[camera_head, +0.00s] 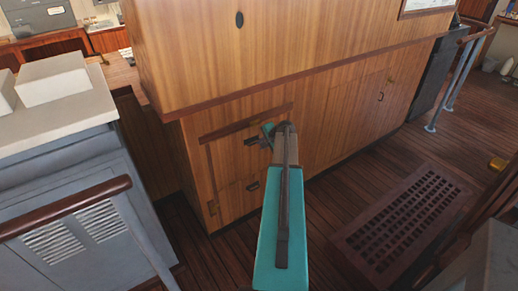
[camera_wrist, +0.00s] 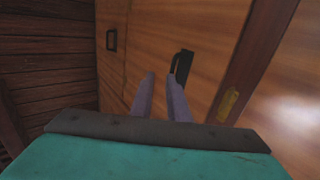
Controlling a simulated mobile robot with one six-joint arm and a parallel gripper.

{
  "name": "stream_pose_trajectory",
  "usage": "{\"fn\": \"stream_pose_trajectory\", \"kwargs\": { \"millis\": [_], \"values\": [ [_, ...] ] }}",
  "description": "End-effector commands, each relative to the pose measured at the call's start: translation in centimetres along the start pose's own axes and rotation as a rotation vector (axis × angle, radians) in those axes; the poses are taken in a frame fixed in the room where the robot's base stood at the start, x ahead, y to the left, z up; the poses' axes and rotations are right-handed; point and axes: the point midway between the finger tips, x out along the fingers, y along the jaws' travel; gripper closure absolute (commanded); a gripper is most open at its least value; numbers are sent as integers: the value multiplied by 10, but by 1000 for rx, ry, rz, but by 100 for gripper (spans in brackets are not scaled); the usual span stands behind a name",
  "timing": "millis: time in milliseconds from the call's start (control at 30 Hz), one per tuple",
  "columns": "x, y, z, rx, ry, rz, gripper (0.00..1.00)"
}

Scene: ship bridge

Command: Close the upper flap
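The upper flap (camera_head: 232,153) is a wooden panel low on the front of the wooden cabinet, with a black handle (camera_head: 252,141). I cannot tell how far it stands open. In the wrist view, which is turned sideways, the upper handle (camera_wrist: 184,64) lies just beyond the right fingertip. The lower flap's handle (camera_head: 253,186) also shows in the wrist view (camera_wrist: 111,40), further left. My gripper (camera_head: 269,132) is in front of the upper flap and hides part of it. In the wrist view my gripper (camera_wrist: 160,76) has its fingers apart, with only wood visible between them.
A brown trim strip (camera_head: 246,122) runs above the upper flap. A brass fitting (camera_wrist: 228,105) is beside it in the wrist view. A grey cabinet (camera_head: 75,215) with a brown handrail (camera_head: 68,206) stands left. A floor grate (camera_head: 405,215) lies right. The plank floor between is clear.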

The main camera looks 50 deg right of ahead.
Motion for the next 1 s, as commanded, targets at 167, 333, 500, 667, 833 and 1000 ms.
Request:
{"fn": "stream_pose_trajectory", "kwargs": {
  "millis": [167, 333, 500, 667, 833, 1000],
  "values": [
    [-26, 3, 0, 0, 2, 2, 85],
    [-49, 3, 0, 1, 1, 5, 85],
    [-66, 3, 0, 0, 0, 7, 85],
    [-73, 3, 0, 0, -1, 8, 85],
    [-74, 2, 0, 0, -2, 9, 85],
    [-73, 2, 0, 0, -2, 9, 85]
  ]
}}
